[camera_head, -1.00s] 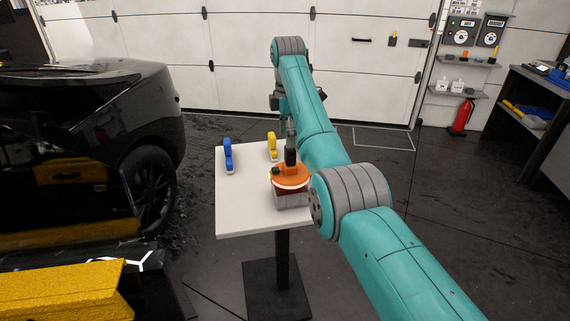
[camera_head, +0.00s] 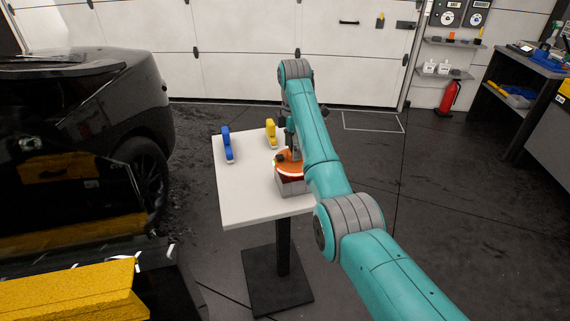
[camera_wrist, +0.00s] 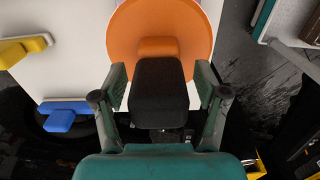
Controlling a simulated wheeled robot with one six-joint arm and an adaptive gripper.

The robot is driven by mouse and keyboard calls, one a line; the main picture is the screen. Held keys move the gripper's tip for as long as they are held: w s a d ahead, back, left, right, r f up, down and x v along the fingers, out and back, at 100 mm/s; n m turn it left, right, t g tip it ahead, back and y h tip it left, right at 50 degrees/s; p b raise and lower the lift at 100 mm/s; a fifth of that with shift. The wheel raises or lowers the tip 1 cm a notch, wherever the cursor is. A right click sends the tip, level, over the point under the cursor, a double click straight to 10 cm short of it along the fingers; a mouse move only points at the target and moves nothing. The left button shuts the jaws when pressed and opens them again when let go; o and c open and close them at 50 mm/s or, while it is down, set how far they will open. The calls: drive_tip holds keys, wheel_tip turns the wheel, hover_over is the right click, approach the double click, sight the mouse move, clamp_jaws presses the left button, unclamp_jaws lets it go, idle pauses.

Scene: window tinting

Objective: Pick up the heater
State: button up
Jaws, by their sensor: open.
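The heater appears to be the orange round piece with a black handle (camera_head: 289,162), resting on a grey block (camera_head: 291,187) on the white table. In the wrist view its orange disc (camera_wrist: 185,22) lies ahead and its black handle (camera_wrist: 160,92) points toward my palm. My gripper (camera_wrist: 160,76) is open, one finger on each side of the handle, with a narrow gap visible on both sides. In the head view my arm partly hides the heater's right side and the gripper.
A blue tool (camera_head: 227,146) and a yellow tool (camera_head: 271,133) stand on the white table (camera_head: 248,205), left of and behind the heater. A black car (camera_head: 90,110) is to the left. Shelves and a red extinguisher (camera_head: 449,97) are at the back right.

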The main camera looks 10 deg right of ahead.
drive_tip(key=shift+d+f, duration=0.1)
drive_tip(key=shift+f, duration=0.65)
drive_tip(key=shift+r, duration=0.1)
clamp_jaws()
